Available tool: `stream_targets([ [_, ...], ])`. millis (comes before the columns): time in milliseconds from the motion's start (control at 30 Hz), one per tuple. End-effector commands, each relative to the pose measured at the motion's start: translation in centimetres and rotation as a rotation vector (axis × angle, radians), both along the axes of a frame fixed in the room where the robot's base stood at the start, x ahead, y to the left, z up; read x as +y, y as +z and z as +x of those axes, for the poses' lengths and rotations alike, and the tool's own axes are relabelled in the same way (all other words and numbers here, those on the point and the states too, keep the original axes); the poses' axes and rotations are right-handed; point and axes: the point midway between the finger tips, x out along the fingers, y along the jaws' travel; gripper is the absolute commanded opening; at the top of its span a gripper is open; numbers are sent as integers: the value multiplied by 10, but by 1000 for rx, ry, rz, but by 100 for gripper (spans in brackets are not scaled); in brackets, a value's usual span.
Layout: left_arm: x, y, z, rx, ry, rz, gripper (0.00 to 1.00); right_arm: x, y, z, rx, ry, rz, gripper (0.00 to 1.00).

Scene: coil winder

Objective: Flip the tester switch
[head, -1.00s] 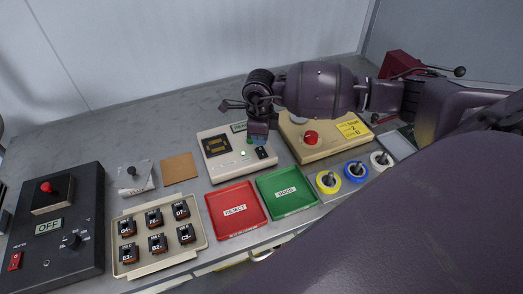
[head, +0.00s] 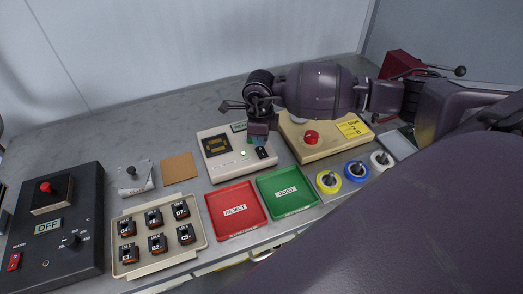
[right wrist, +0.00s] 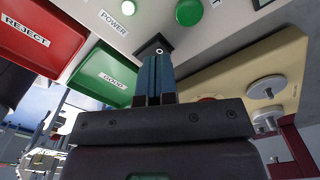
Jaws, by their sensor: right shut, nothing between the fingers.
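The tester (head: 214,168) is a cream box with a dark display, standing behind the red and green trays. Its switch (head: 262,153) is a small toggle on a black plate near the box's front right corner. My right gripper (head: 258,141) is shut and empty, pointing down over that corner. In the right wrist view, the shut fingertips (right wrist: 155,62) are right at the black switch plate (right wrist: 152,44), and the round toggle tip shows just beyond them. Whether they touch it I cannot tell. A green lamp (right wrist: 127,4) beside the POWER label looks lit. My left gripper is not in view.
A red REJECT tray (head: 222,221) and green GOOD tray (head: 271,206) lie in front of the tester. A beige winder box with a red knob (head: 311,138) stands close to its right. Several wire spools and a tray of coils (head: 142,207) are nearby.

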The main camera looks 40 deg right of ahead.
Motion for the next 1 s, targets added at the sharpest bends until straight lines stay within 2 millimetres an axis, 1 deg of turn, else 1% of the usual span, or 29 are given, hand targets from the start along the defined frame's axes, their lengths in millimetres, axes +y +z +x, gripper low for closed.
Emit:
stream_targets([
  [400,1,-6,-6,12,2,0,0,0,-5,0,0,0,0,0],
  [1000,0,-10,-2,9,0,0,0,0,-13,0,1,0,-1,0],
])
